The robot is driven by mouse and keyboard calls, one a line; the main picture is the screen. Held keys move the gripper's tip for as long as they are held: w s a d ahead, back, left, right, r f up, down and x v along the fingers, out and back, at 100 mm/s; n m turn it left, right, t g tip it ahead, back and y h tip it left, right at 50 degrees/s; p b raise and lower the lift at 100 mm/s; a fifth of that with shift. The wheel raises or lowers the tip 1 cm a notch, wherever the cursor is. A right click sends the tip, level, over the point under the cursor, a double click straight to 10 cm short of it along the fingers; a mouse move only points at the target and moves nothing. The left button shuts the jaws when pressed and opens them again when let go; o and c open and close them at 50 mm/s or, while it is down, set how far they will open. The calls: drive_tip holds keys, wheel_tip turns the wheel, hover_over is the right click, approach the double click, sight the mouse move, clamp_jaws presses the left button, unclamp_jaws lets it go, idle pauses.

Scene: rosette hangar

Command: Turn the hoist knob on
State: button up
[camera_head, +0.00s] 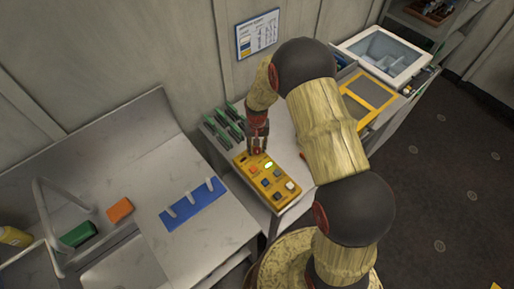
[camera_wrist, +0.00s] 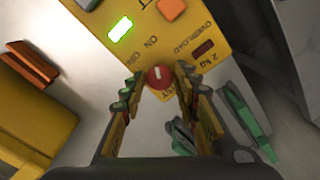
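The yellow control box (camera_head: 268,189) lies on the grey counter in the head view, below my gripper. In the wrist view the red hoist knob (camera_wrist: 159,77) with a white pointer mark sits at the near edge of the yellow panel (camera_wrist: 180,40). My gripper (camera_wrist: 160,80) is open, its two fingers on either side of the knob. I cannot tell whether they touch it. A green indicator (camera_wrist: 121,29) is lit beside the printed word ON. In the head view my gripper (camera_head: 257,148) hides the knob.
Green-handled clips (camera_head: 224,128) lie on the counter left of the box, also in the wrist view (camera_wrist: 240,110). A blue strip with pegs (camera_head: 193,204), an orange block (camera_head: 120,210) and a sink area are at left. A yellow-framed tray (camera_head: 369,93) stands right.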

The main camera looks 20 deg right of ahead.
sight(257, 150)
drive_tip(key=shift+o, duration=1.4)
wheel_tip(257, 150, up, 12)
drive_tip(key=s+r+n+t+b, duration=0.1)
drive_tip(key=s+r+b, duration=0.3)
drive_tip(key=s, duration=0.5)
drive_tip(key=s+r+n+t+b, duration=0.1)
drive_tip(key=s+r+t+b, duration=0.1)
drive_tip(key=s+r+b, duration=0.3)
drive_tip(key=s+r+n+t+b, duration=0.1)
drive_tip(key=s+r+b, duration=0.3)
drive_tip(key=s, duration=0.9)
drive_tip(key=shift+s+d+r+t+b, duration=0.15)
drive_tip(key=shift+s+r+t+b, duration=0.25)
drive_tip(key=shift+t+b, duration=0.45)
